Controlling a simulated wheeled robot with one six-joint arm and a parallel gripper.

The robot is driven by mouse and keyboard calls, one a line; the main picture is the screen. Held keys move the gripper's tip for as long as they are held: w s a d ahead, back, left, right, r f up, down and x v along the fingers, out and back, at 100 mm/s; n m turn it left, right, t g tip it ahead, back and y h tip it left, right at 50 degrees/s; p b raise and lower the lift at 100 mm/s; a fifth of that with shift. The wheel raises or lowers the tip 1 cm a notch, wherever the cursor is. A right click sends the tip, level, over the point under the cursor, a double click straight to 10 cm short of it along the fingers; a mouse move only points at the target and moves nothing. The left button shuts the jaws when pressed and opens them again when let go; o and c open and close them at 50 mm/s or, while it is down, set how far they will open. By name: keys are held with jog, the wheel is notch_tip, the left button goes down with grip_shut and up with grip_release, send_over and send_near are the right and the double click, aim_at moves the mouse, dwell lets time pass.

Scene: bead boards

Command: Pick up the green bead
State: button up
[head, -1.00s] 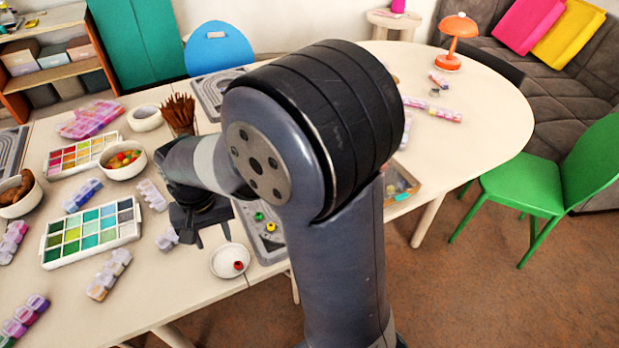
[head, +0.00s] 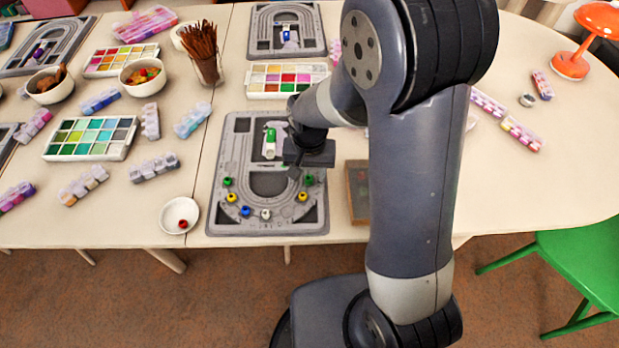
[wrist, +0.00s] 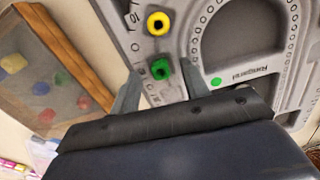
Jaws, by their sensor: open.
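A green bead (head: 308,180) sits on the right side of the grey bead board (head: 222,205), just beyond a yellow bead (head: 303,196). My gripper (head: 306,173) is over that side of the board. In the wrist view the green bead (wrist: 160,68) lies between and slightly beyond the tips of my open gripper (wrist: 162,85), and nothing is held. The yellow bead (wrist: 158,23) is farther out. Another green bead (head: 228,181) sits on the board's left side. I cannot tell how high the fingertips are above the board.
Yellow, blue and white beads sit along the board's near curve. A white dish (head: 180,213) with a red bead stands to the left. A wooden-framed box (head: 358,205) is close on the right. A white tube with a green part (head: 270,141) lies on the board.

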jog(key=shift+f, duration=0.35)
jog(key=shift+c, duration=0.2)
grip_shut()
